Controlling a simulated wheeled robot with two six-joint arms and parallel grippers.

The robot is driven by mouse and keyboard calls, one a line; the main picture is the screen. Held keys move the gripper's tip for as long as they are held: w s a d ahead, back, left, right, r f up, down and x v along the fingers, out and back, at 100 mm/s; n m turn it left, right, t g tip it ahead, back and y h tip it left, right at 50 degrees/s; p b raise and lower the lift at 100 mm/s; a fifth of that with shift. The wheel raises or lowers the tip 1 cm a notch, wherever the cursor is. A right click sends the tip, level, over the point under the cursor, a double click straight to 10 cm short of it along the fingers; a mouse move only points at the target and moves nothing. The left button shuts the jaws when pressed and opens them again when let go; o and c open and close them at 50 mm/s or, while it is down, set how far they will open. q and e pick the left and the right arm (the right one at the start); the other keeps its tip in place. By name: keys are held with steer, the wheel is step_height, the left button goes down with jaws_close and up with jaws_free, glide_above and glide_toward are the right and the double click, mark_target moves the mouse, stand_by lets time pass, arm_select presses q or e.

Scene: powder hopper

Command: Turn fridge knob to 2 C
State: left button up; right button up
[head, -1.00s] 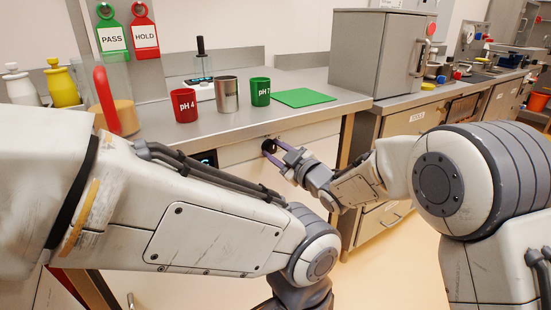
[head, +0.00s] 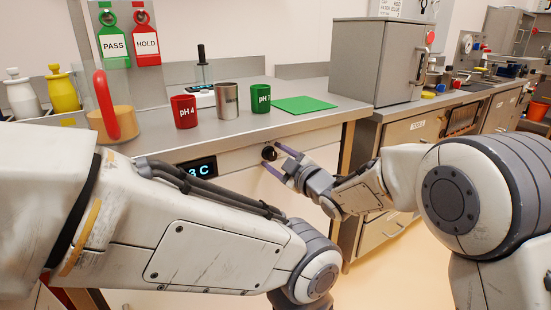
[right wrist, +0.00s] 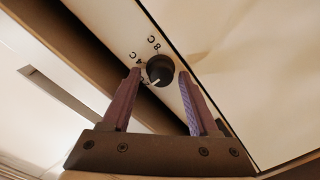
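The fridge knob (head: 268,153) is a black dial on the pale front panel under the counter. In the right wrist view the knob (right wrist: 160,70) has a white pointer aimed down-left, past the "4 C" mark; the label near its tip is mostly hidden by a finger. The lit display (head: 198,170) appears to read "3 C", with its lower edge partly covered by my left arm. My right gripper (head: 273,158) is open, with its purple fingers on either side of the knob. Small gaps show beside the knob in the wrist view (right wrist: 159,73). My left gripper is out of view.
On the counter stand a red pH 4 cup (head: 184,111), a metal cup (head: 227,101), a green pH 7 cup (head: 260,98) and a green mat (head: 305,104). A grey cabinet (head: 372,62) stands at the right. My left forearm crosses below the display.

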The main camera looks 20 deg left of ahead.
stand_by(0.3)
steer(key=p+v, duration=0.1)
steer(key=v, duration=0.9)
steer(key=shift+d, duration=0.2)
steer(key=shift+s, duration=0.15)
steer(key=s+d+f+m+g+h, duration=0.3)
steer(key=s+d+f+m+h, duration=0.5)
steer(key=s+d+h, duration=0.1)
steer(key=s+d+f+m+g+h, duration=0.2)
steer(key=s+d+g, duration=0.25)
steer(key=s, duration=0.65)
steer(key=s+d+f+m+g+h, duration=0.25)
steer(key=s+d, duration=0.35)
steer(key=s, duration=0.5)
step_height(320, 180, up, 33)
steer(key=p, duration=3.3)
steer(key=shift+w+a+r+g+p, duration=0.15)
steer(key=shift+w+a+g+p, duration=0.15)
steer(key=shift+w+p, duration=0.1)
